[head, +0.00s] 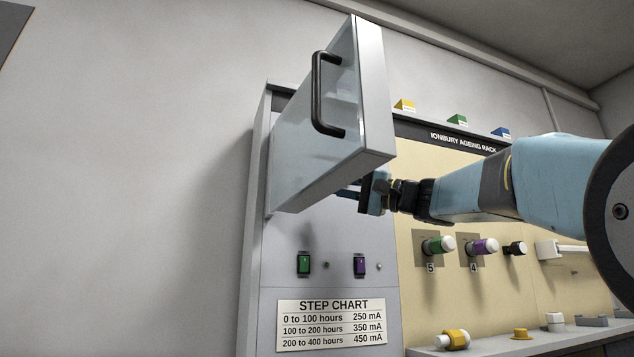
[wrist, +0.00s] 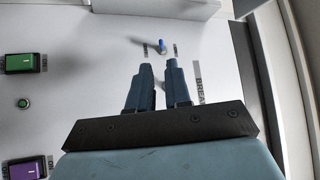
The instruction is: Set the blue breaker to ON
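The blue breaker shows in the wrist view as a small blue lever (wrist: 162,46) on a pale panel, with a small dark label on each side. Its label text is too small to read. My gripper (wrist: 159,68) is open and empty, its two fingers apart with a gap between them. The lever stands beyond the fingertips, roughly in line with the gap, and seems untouched. In the head view my gripper (head: 348,190) reaches in behind the open cover, and the blue breaker is hidden there.
An open clear-fronted cover (head: 372,90) with a black handle (head: 318,95) juts out above my gripper. Below are a green switch (head: 304,263) and a purple switch (head: 360,264), also at the wrist view's left. A step chart (head: 331,324) hangs lower.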

